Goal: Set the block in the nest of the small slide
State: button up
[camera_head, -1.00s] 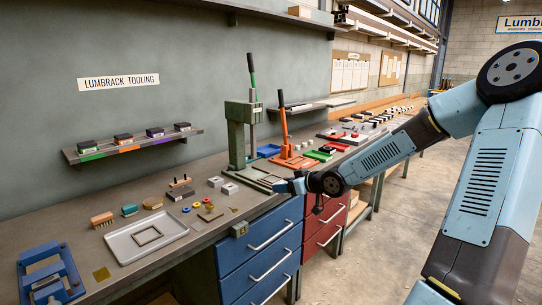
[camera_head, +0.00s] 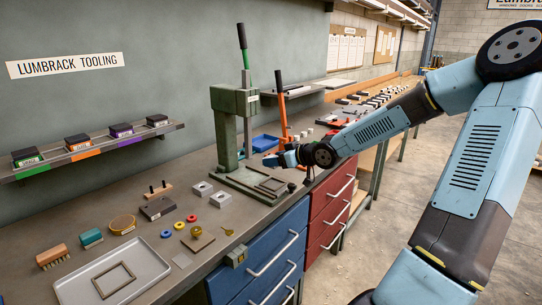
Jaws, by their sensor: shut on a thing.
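The green press (camera_head: 226,130) stands on the bench, with a flat slide plate on its base. A raised rectangular frame, which looks like the nest of the small slide (camera_head: 271,186), lies on this plate. My gripper (camera_head: 307,178) is small and dark under my wrist, just right of the slide by the bench's front edge. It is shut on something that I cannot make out. I cannot tell the block apart in this view; the wrist and distance hide the jaws' contents.
An orange-handled press (camera_head: 283,115) and blue tray (camera_head: 265,142) stand behind my wrist. Blue drawers (camera_head: 262,262) front the bench.

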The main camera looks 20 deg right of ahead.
aim_at(276, 186)
jog(key=shift+a+f, duration=0.15)
jog(key=shift+f, duration=3.15)
jog(key=shift+s+r, duration=0.1)
jog(key=shift+s, duration=0.15)
jog(key=shift+f, duration=0.5)
